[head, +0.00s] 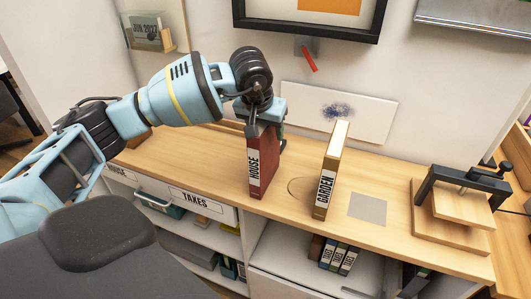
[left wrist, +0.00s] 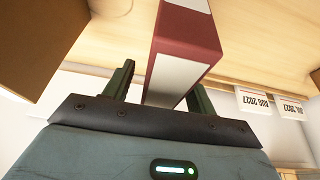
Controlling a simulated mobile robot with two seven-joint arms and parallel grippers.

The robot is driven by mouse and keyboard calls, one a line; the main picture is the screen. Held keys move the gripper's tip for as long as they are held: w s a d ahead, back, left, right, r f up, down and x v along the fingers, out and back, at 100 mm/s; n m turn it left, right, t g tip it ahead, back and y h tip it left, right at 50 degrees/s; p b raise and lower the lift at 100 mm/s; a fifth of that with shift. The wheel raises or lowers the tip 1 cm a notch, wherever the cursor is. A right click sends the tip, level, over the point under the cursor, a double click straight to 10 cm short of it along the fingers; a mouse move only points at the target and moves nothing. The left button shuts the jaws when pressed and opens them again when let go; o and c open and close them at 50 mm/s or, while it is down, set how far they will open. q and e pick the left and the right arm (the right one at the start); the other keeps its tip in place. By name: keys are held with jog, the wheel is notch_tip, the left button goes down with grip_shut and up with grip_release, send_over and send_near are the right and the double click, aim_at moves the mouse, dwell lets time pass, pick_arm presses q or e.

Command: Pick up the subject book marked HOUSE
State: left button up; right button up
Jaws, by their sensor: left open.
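The red book marked HOUSE (head: 261,166) stands upright on the wooden counter (head: 225,147), its white spine label facing the front. My left gripper (head: 266,140) is over the top of this book, with its fingers pointing down. In the left wrist view, the red book (left wrist: 188,45) lies between the two open fingers of the left gripper (left wrist: 155,85), with gaps beside it. The yellow book marked GARDEN (head: 329,170) stands upright to the right of the red one. My right gripper is not in view.
A wooden press with a black clamp (head: 463,200) stands at the right of the counter. A grey square (head: 367,208) lies flat between it and the yellow book. Shelves below hold several binders (head: 338,256). A white board (head: 370,112) leans on the wall behind.

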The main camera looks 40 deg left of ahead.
pick_arm(q)
jog(key=shift+f, duration=0.2)
dwell(0.3)
grip_shut()
jog(key=shift+r, duration=0.1)
